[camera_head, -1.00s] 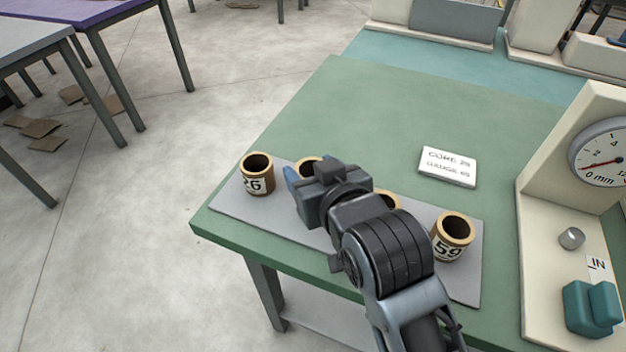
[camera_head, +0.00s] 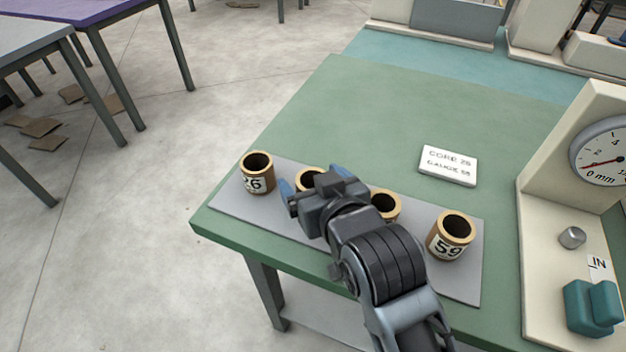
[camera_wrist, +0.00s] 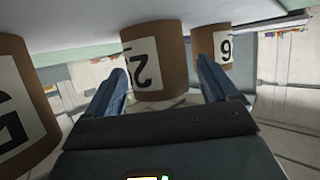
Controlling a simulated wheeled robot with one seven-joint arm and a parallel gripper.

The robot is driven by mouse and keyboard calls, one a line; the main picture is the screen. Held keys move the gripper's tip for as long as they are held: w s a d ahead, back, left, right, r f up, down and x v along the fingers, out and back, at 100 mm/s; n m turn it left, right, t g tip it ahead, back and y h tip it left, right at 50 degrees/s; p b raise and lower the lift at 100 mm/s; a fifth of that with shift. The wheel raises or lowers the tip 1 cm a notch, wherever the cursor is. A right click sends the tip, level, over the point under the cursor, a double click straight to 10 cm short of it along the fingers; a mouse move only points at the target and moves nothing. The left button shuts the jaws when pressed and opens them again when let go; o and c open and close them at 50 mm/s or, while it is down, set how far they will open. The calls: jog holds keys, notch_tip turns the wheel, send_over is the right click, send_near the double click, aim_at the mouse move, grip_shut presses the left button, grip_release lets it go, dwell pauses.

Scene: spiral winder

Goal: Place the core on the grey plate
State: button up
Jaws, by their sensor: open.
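The grey plate (camera_head: 465,286) lies along the near edge of the green table and bears several brown cores. The left core (camera_head: 257,174) shows part of a number ending in 6, and the right core (camera_head: 452,237) reads 59. Two more cores (camera_head: 309,177) and (camera_head: 385,204) stand between them, partly hidden by my arm. My gripper (camera_head: 312,182) is open, its blue fingers at the second core from the left. In the wrist view, a core marked with a 2 (camera_wrist: 153,62) shows between my open fingers (camera_wrist: 162,68); contact is unclear.
A white card (camera_head: 448,165) reading CORE 26 and GAUGE 59 lies on the green table (camera_head: 350,110). A cream stand with a dial (camera_head: 604,160), a small metal cylinder (camera_head: 572,238) and a teal block (camera_head: 591,307) is at right.

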jog(key=shift+r, duration=0.2)
jog(key=v, duration=1.2)
jog(key=shift+d+f, duration=0.1)
jog(key=shift+f, duration=0.05)
